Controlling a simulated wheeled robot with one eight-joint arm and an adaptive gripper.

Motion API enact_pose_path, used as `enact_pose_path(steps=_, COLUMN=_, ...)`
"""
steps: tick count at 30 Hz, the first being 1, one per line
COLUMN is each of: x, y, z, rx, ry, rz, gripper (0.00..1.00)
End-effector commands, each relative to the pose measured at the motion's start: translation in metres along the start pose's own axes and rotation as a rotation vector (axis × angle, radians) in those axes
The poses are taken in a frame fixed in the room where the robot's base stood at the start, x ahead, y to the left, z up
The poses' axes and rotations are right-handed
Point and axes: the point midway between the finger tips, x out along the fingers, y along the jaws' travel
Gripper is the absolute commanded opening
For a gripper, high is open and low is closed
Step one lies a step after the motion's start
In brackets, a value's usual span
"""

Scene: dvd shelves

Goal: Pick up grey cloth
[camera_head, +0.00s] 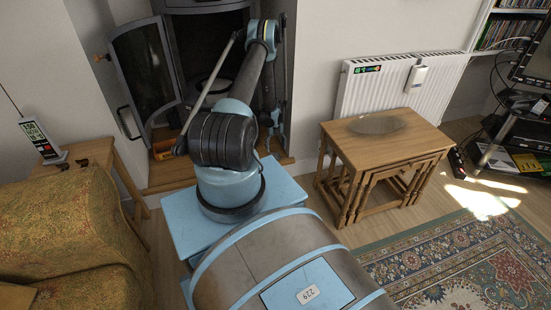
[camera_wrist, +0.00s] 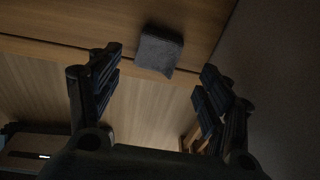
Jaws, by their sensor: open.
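A small dark grey cloth (camera_wrist: 160,50), folded into a block shape, lies on a wooden surface at the upper middle of the wrist view. It hangs slightly over the line of a wooden edge. My gripper (camera_wrist: 161,75) is open, with its two fingers apart on the left and right of the picture and nothing between them. The cloth appears beyond the fingertips, between their lines, and not touching them. In the head view my gripper (camera_head: 272,118) points down in front of the stove alcove. I cannot make out the cloth there; my arm covers part of that area.
The stove's glass door (camera_head: 147,68) stands open left of my arm. The alcove's right wall is close to my gripper. A wooden nest of tables (camera_head: 415,136) with a grey oval dish (camera_head: 377,124) stands right. A covered sofa (camera_head: 70,225) is left.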

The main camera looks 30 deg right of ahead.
Motion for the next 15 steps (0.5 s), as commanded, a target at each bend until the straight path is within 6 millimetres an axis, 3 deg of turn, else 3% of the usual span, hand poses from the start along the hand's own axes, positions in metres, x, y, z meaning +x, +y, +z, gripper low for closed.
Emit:
enact_pose_path(steps=8, x=0.014, y=0.002, z=0.001, rx=-0.001, ry=0.000, rz=0.000, gripper=0.72)
enact_pose_path(steps=15, x=0.043, y=0.004, z=0.002, rx=-0.001, ry=0.000, rz=0.000, gripper=0.72)
